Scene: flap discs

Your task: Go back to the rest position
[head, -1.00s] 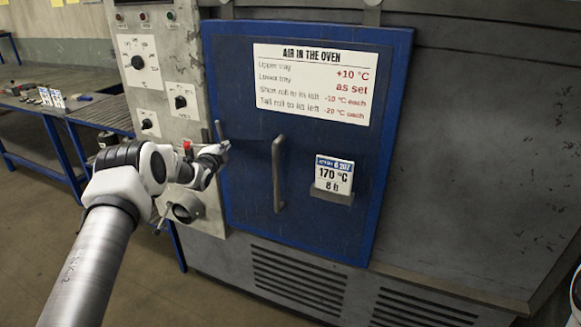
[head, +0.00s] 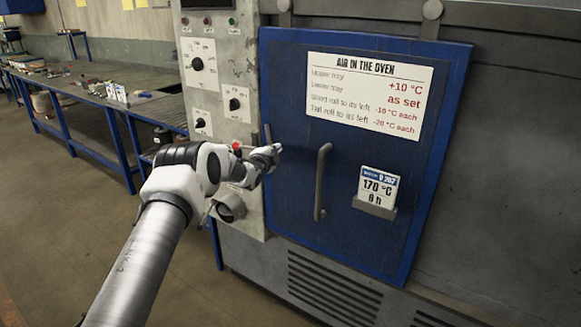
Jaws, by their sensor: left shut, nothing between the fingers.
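My left gripper (head: 270,155) is shut and empty. It shows in front of the left edge of the blue oven door (head: 290,215), beside the control panel (head: 212,75). I cannot tell whether it touches anything there. The door is shut, with a grey vertical handle (head: 321,182) to the right of my gripper. My left arm comes in from the bottom left and hides part of the panel's lower end. My right gripper is not in view.
A card reading 170 °C (head: 377,187) sits in a holder on the door, below a white sign (head: 366,95). A long workbench (head: 160,108) with small items runs along the left. The floor (head: 60,230) at lower left is clear.

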